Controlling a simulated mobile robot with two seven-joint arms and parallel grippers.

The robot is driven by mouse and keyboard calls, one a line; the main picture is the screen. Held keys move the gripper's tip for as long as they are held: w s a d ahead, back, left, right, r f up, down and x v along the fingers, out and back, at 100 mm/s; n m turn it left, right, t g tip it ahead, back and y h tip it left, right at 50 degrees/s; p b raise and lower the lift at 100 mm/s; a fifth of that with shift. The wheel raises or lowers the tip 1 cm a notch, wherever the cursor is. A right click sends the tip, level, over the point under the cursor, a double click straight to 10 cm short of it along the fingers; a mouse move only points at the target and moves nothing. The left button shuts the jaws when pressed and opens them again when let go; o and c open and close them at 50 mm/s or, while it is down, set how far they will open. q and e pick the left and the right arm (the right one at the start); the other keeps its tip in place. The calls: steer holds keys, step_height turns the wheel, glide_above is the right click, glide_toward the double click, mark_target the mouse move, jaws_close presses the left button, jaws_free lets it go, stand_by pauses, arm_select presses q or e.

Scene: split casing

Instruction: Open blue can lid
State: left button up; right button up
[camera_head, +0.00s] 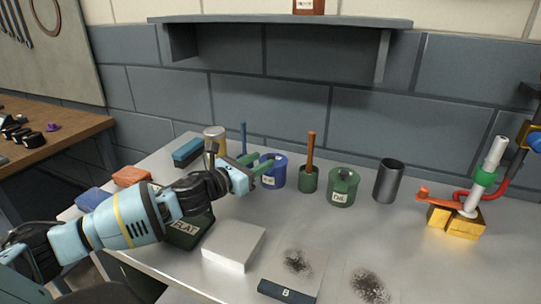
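The blue can (275,177) stands upright on the grey table and has a white label on its front. Its top is partly hidden by my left gripper (261,161), so I cannot make out the lid clearly. The gripper comes in from the left, and its two green fingers point right at the can's top. The fingers are apart with a gap between them. I see nothing held, and I cannot tell whether they touch the lid. My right gripper is not in view.
A white block (233,246) lies in front. A shelf (280,20) hangs above.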

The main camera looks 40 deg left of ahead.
mark_target(268, 158)
arm_select(q)
steer(key=shift+w+d+p, duration=0.15)
steer(key=shift+w+d, duration=0.05)
steer(key=shift+w, duration=1)
steer(key=shift+w+d+p, duration=0.15)
steer(key=shift+w+d, duration=0.05)
steer(key=shift+w, duration=0.95)
jaws_close()
